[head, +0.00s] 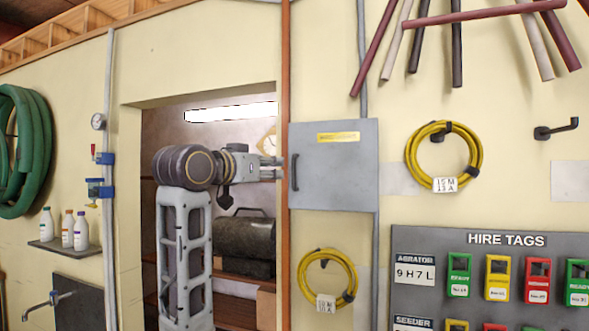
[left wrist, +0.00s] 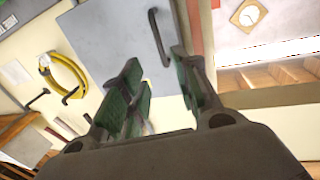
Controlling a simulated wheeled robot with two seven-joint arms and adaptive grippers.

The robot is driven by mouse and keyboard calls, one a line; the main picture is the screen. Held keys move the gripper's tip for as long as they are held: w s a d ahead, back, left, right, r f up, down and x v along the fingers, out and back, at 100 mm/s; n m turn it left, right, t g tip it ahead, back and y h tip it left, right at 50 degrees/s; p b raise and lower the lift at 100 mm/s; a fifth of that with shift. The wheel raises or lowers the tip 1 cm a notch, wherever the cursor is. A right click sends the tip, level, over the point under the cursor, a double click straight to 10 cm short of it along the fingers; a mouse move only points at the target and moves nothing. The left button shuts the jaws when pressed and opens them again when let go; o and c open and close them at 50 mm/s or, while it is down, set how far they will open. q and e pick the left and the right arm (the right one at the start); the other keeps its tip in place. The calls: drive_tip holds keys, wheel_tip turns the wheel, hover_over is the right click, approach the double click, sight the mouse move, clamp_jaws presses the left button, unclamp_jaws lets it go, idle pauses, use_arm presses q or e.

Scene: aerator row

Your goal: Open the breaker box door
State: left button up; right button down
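The breaker box (head: 350,185) is a grey box on the cream wall with a yellow label, and its door looks shut. Its dark upright handle (head: 295,172) is on the door's left side. My left gripper (head: 274,168) is just left of the handle, pointing right. In the left wrist view my left gripper (left wrist: 157,68) is open, its green-padded fingers apart with nothing between them. The handle (left wrist: 159,37) shows beyond the fingertips, in line with the gap, on the grey door (left wrist: 112,35). My right gripper is in neither view.
A reddish-brown vertical pipe (head: 285,80) runs close along the box's left side, near my gripper. A grey conduit (head: 362,60) meets the box from above. Yellow cable coils (head: 477,152) hang to the right and below (head: 350,275). The hire tags board (head: 460,258) is at lower right.

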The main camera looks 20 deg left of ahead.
sight(293, 168)
use_arm(q)
drive_tip(key=p+x, duration=0.4)
drive_tip(key=x, duration=0.8)
drive_tip(key=shift+w, duration=0.3)
drive_tip(key=shift+c, duration=0.3)
clamp_jaws()
